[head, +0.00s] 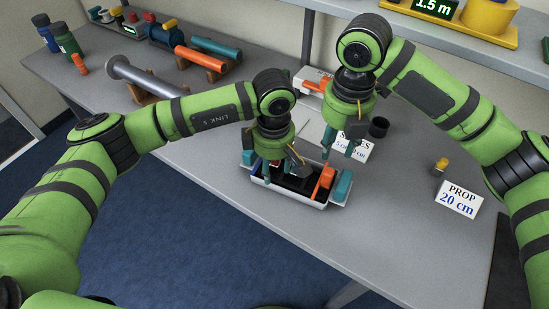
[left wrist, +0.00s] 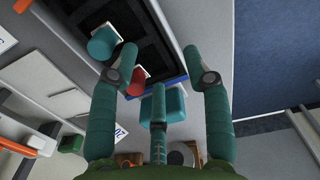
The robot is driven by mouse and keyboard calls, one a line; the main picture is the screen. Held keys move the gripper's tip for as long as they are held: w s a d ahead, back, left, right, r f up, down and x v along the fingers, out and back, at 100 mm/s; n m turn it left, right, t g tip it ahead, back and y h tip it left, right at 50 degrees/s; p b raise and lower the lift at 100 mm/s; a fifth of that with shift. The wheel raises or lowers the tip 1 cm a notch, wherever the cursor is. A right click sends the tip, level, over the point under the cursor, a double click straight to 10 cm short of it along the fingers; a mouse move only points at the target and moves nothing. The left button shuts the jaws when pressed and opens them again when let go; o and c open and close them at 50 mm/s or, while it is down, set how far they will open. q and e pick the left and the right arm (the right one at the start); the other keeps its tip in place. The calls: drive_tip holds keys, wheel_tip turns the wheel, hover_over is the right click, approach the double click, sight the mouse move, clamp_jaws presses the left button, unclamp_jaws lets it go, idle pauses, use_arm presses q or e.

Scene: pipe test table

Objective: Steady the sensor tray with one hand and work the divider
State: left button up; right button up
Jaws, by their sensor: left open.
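The sensor tray (head: 287,194), a pale-rimmed box with a dark inside, sits near the table's front edge in the head view. A teal block (head: 342,187) is at its right end, and an orange upright piece (head: 322,184), possibly the divider, stands beside that. My left gripper (head: 273,160) is open, fingers pointing down over the tray's left part. In the left wrist view its spread fingers (left wrist: 160,90) show a teal block (left wrist: 176,105), a red round piece (left wrist: 136,82) and the tray's dark inside between or beyond them. My right gripper (head: 339,150) hangs behind the tray's right end, fingers apart and empty.
A PROP card (head: 458,199) and a small yellow-topped piece (head: 440,165) are to the right. Pipes on stands (head: 147,77) fill the back left. The front right tabletop is clear.

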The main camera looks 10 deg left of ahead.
sight(274, 180)
use_arm(q)
drive_tip(key=shift+f, duration=2.25)
